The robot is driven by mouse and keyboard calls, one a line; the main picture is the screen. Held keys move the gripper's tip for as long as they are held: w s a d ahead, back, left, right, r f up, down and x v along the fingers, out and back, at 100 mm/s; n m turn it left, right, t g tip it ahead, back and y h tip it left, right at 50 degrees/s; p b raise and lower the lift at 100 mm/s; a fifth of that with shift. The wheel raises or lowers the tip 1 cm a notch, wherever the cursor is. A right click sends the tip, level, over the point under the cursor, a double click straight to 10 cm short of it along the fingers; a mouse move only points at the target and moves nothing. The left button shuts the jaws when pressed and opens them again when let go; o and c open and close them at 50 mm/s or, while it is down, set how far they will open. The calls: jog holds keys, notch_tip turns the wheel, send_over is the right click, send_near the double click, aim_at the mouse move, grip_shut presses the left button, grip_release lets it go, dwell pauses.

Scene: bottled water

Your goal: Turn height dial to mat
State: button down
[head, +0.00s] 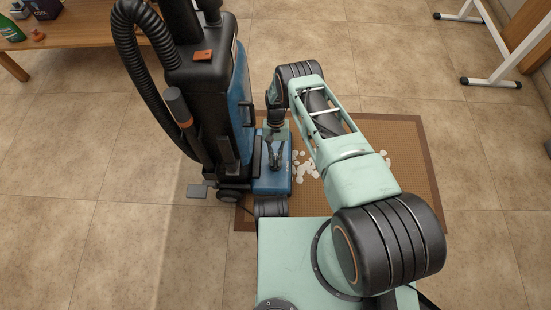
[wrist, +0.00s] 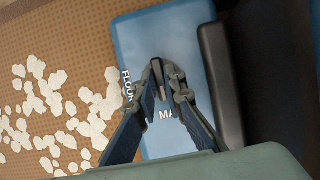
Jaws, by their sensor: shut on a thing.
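An upright vacuum cleaner (head: 205,95), black and blue, stands at the left edge of a brown mat (head: 405,190). Its flat blue floor head (head: 270,184) rests at the mat's left part; the head's light blue top (wrist: 190,35) fills the middle of the wrist view. My gripper (head: 273,162) points down onto this top. In the wrist view my gripper (wrist: 160,72) is shut on the small dark height dial (wrist: 158,80), which the fingers mostly hide. White lettering beside it reads "FLOOR" in part on the left and "MA" below; the dial's exact pointing is unclear.
White scraps (head: 306,168) lie on the mat right of the floor head, also in the wrist view (wrist: 55,100). A grey pedal (head: 198,191) sticks out at the vacuum's left. A wooden table (head: 80,32) is at back left, a white-legged stand (head: 490,82) at back right. Tiled floor around is clear.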

jog(key=c, duration=2)
grip_release()
jog(key=v, duration=1.2)
jog(key=shift+d, duration=0.1)
